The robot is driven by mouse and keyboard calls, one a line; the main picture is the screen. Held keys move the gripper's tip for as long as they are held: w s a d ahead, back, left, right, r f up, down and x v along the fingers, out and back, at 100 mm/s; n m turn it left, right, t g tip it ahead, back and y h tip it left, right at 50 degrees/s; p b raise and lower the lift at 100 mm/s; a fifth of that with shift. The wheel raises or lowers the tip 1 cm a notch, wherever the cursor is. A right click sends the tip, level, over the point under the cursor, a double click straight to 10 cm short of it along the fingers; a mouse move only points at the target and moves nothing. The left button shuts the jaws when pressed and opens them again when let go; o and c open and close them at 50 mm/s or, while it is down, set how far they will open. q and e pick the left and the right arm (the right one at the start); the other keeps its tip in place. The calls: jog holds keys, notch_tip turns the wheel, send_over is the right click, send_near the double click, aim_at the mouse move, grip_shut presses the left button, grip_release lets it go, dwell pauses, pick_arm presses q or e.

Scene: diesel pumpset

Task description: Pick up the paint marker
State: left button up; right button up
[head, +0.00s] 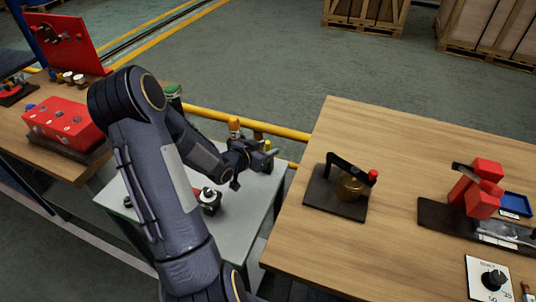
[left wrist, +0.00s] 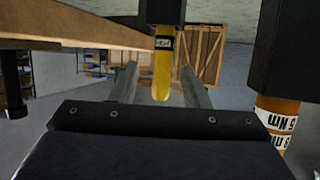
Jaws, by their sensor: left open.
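The paint marker looks to be the slim yellow piece that shows just beyond my left gripper (head: 264,158) in the head view, as a small yellow tip (head: 267,145). In the left wrist view, which looks upside down, its yellow body (left wrist: 162,72) with a dark label band comes out of a black block. My left gripper is open, and its two fingers (left wrist: 158,85) show on either side of the marker. I cannot tell whether they touch it. The marker's lower part is hidden. My right gripper is in neither view.
An orange-topped tool (head: 234,124) stands close by; it shows with a 5 Nm label in the left wrist view (left wrist: 277,118). A grey side table (head: 262,190) lies below my arm. A wooden bench (head: 400,150) stands to the right, and a yellow rail (head: 205,112) behind.

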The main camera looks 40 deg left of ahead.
pick_arm(q)
jog(key=x, duration=0.3)
jog(key=shift+w+f, duration=0.15)
grip_shut()
notch_tip(320, 180, up, 10)
jog(key=p, duration=0.1)
dwell(0.5)
